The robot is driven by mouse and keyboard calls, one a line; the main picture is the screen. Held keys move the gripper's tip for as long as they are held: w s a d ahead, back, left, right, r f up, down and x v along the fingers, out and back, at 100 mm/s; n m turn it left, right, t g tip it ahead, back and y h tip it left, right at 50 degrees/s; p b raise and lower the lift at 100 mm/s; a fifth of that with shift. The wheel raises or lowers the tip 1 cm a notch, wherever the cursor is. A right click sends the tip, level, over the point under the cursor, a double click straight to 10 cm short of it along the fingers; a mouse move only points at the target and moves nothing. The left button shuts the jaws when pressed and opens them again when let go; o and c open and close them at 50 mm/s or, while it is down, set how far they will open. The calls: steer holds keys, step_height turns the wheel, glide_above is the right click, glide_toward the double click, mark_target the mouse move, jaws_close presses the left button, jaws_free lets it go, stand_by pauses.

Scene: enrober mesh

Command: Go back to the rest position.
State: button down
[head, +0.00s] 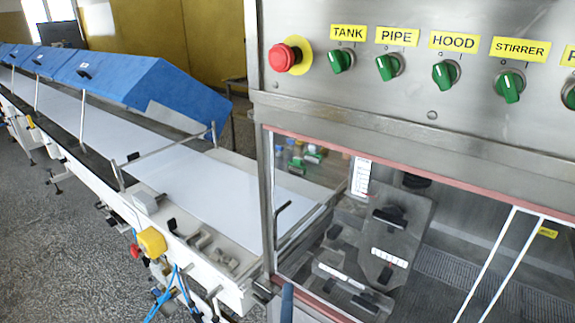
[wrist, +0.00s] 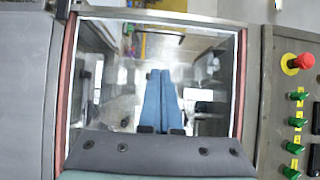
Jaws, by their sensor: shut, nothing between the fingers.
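My gripper (wrist: 160,73) shows in the wrist view as two long blue fingers lying side by side, shut, with nothing between them. They point at the window (wrist: 110,45) of the steel machine, which has a reddish frame. I cannot tell how far the fingertips are from the pane. In the head view, a narrow blue-grey piece at the bottom edge, in front of the machine's lower left corner, may be part of my arm or gripper.
The steel control panel (head: 345,95) carries a red stop button (head: 284,57) and several green knobs. A white conveyor (head: 185,180) with blue covers (head: 145,80) runs off to the left. Grey floor (head: 60,240) lies open at the lower left.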

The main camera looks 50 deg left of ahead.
steer(key=shift+s+f, duration=0.1)
steer(key=shift+s, duration=0.1)
steer(key=w+d+r+n+t+h, duration=0.1)
steer(key=w+d+r+n+t, duration=0.35)
steer(key=r, duration=0.65)
steer(key=w+d+r+n+t+h, duration=0.25)
steer(key=w+d+r, duration=0.4)
steer(key=r, duration=0.35)
steer(key=s+d+r+t+h, duration=0.3)
steer(key=d+r, duration=0.5)
steer(key=r, duration=0.3)
steer(key=s+d+r+n+t+h, duration=0.1)
steer(key=s+d+r+t+h, duration=0.2)
steer(key=r, duration=0.9)
steer(key=d+t+h, duration=0.2)
steer(key=d+h, duration=0.2)
steer(key=d, duration=0.2)
steer(key=shift+d+r+t, duration=0.15)
steer(key=shift+t, duration=0.15)
